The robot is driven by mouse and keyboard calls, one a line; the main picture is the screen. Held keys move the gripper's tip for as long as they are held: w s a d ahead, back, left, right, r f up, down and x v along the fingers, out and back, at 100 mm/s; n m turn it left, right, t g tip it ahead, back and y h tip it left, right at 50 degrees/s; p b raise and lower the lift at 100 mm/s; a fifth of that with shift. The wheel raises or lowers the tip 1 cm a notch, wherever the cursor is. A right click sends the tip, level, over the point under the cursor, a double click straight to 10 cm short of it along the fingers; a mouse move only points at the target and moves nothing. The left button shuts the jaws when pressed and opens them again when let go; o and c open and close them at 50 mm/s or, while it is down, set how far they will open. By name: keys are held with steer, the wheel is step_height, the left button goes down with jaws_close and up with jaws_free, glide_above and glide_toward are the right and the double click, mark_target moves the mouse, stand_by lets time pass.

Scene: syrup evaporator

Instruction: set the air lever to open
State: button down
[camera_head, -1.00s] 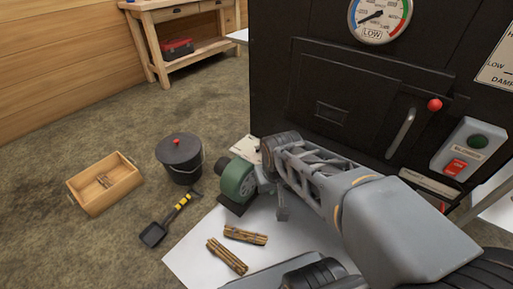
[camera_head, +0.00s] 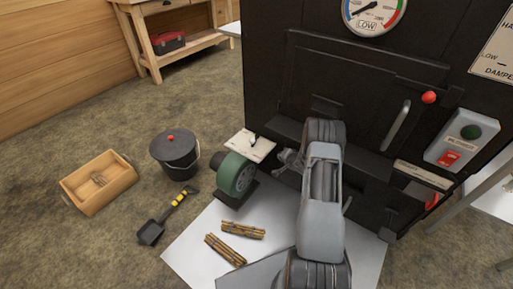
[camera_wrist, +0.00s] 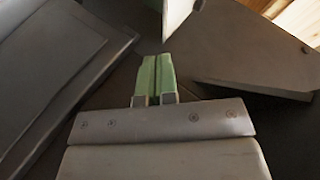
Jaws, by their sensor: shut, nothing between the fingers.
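A white plate (camera_head: 244,143) with a small dark lever (camera_head: 254,138) on it sticks out at the stove's left side, above the green blower. Its lettering is too small to read. Another pale label (camera_head: 423,174) is low on the stove's right front, with a red handle (camera_head: 432,201) below it; I cannot tell which one is the air lever. My gripper (camera_head: 281,160) is in front of the stove's lower left, right of the white plate and apart from it. In the wrist view its green fingertips (camera_wrist: 155,74) are shut and empty, with a pale edge (camera_wrist: 178,14) beyond them.
The black stove (camera_head: 365,100) stands close ahead, with a red-knobbed latch (camera_head: 428,97) and a switch box (camera_head: 456,140). The green blower (camera_head: 236,174) is left of my arm. Wood bundles (camera_head: 242,229), a shovel (camera_head: 166,218), a lidded bucket (camera_head: 175,156) and a crate (camera_head: 99,181) lie on the left.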

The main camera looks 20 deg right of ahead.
steer(key=y, duration=0.1)
steer(key=m+t+y+b, duration=0.2)
steer(key=y+b, duration=0.1)
steer(key=b, duration=0.3)
glide_toward(253, 145)
steer(key=x, duration=0.5)
steer(key=shift+w+a+f, duration=0.15)
steer(key=shift+f, duration=0.35)
steer(key=shift+w+a, duration=0.2)
steer(key=shift+w, duration=0.35)
steer(key=shift+w+a+r, duration=0.1)
steer(key=shift+w+r, duration=0.05)
steer(key=shift+w, duration=0.1)
